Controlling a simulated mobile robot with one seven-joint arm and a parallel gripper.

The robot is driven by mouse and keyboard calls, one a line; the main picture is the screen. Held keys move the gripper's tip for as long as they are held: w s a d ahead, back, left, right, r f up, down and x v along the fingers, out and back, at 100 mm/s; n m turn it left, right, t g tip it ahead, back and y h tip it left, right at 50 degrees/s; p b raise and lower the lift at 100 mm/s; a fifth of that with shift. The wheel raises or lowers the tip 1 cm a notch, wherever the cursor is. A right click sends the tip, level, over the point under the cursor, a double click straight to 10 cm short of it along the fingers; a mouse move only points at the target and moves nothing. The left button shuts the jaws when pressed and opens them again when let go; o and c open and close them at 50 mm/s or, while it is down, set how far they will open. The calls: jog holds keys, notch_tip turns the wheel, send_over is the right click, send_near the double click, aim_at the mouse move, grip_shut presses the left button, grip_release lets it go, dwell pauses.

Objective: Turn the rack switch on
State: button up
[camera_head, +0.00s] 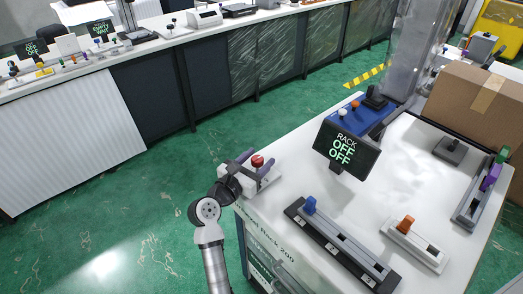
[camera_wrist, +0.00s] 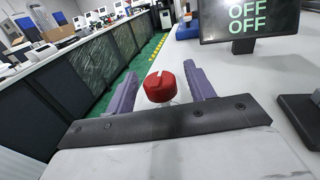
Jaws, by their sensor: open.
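A small dark display (camera_head: 347,149) stands on the white table and reads "RACK OFF OFF"; part of it, reading "OFF OFF", shows in the wrist view (camera_wrist: 249,17). A red round knob with a pale mark on top (camera_head: 257,161) sits near the table's left corner. In the wrist view the red knob (camera_wrist: 160,87) lies between the two purple fingers of my gripper (camera_wrist: 157,90). My gripper also shows in the head view (camera_head: 255,167), with its fingers apart on either side of the knob. I cannot tell whether a finger touches it.
A slider with a blue handle (camera_head: 310,205) and one with an orange handle (camera_head: 406,223) lie right of the gripper. A blue box with small knobs (camera_head: 362,112) stands behind the display. A cardboard box (camera_head: 478,107) sits at the right. Open green floor (camera_head: 150,190) lies left.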

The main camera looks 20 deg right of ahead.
jog(key=shift+x, duration=1.1)
jog(key=c, duration=1)
